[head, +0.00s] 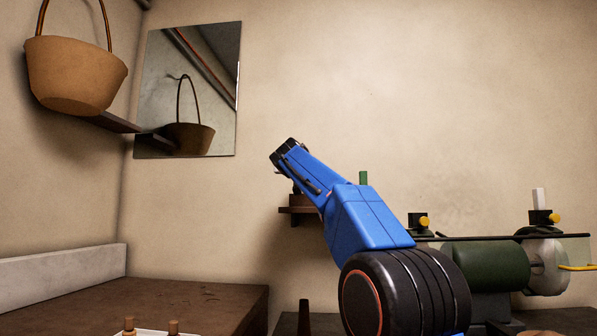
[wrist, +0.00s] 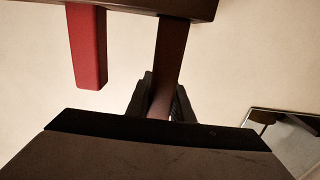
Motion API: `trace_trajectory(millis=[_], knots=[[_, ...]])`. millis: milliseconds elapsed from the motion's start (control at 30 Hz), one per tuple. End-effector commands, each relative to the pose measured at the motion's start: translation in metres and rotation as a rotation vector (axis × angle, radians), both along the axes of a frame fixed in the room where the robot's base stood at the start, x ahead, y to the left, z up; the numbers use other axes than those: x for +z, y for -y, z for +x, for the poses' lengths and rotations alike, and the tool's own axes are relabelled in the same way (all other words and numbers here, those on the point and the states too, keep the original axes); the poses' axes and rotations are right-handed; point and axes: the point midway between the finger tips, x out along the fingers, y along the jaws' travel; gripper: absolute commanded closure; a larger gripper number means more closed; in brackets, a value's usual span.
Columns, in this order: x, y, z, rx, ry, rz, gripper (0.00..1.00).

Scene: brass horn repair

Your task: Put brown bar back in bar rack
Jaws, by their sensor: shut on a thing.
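My gripper (wrist: 160,102) is shut on the brown bar (wrist: 168,55) in the wrist view. The bar runs from between the dark fingers to the edge of the dark bar rack (wrist: 135,5) at the top of that view. I cannot tell whether its end sits in the rack or only overlaps it. A red bar (wrist: 87,48) stands out from the rack to the left of the brown bar. In the head view my blue arm covers most of the rack (head: 297,210) on the wall; a green bar (head: 363,178) shows right of the arm. The fingers are hidden there.
A mirror (head: 188,90) hangs on the wall left of the arm, beside a basket (head: 75,75) on a small shelf. A green machine (head: 485,267) stands at the right. A dark brown worktop (head: 190,295) lies low at the left, with a white tray (head: 150,332) in front.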

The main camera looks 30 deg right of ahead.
Motion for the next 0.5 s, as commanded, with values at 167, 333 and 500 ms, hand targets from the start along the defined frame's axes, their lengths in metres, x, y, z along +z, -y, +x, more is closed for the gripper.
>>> trace_trajectory(millis=[167, 333, 500], knots=[[-0.0031, 0.0001, -0.0003, -0.001, 0.001, -0.001, 1.0], [-0.0069, 0.0001, -0.0001, 0.0, 0.001, 0.001, 1.0], [-0.01, -0.0001, -0.0002, 0.0, 0.001, -0.001, 1.0]])
